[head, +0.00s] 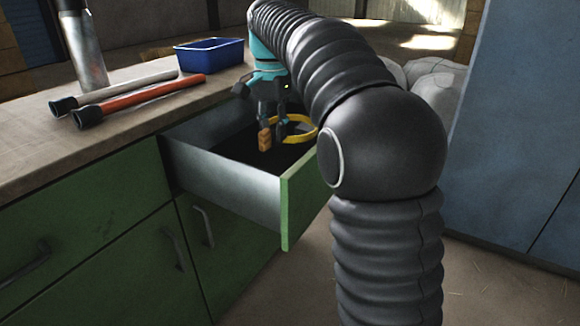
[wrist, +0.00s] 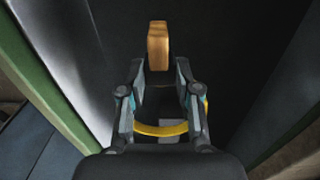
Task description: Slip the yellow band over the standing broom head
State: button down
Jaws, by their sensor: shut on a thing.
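The yellow band (head: 303,134) is a thin ring at my gripper (head: 273,126), above the open drawer. The band also shows in the wrist view (wrist: 160,131), where its near arc passes behind my fingers and its far side is hidden. A small tan block (head: 265,139) is at the band's left side, by my fingertips. It stands just past the fingertips in the wrist view (wrist: 158,46); whether it is joined to the band cannot be told. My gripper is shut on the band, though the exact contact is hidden. I cannot make out a standing broom head.
The green-fronted drawer (head: 299,196) is pulled out, with a dark floor and grey side walls close around my gripper. The counter (head: 40,155) holds a blue bin (head: 209,56), a white tube (head: 128,88), an orange tube (head: 140,99) and a grey cylinder (head: 84,48).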

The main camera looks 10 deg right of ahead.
jog(key=shift+f, duration=0.2)
send_near(274, 169)
jog(key=shift+s+a+f, duration=0.25)
jog(key=shift+s+f, duration=1.1)
jog(key=shift+f, duration=0.05)
jog(key=shift+s+a+f, duration=0.2)
jog(key=shift+s+f, duration=1.1)
jog(key=shift+f, duration=0.1)
jog(key=shift+f, duration=0.15)
jog(key=c, duration=0.8)
grip_release()
jog(key=shift+f+b, duration=0.2)
jog(key=shift+b, duration=0.35)
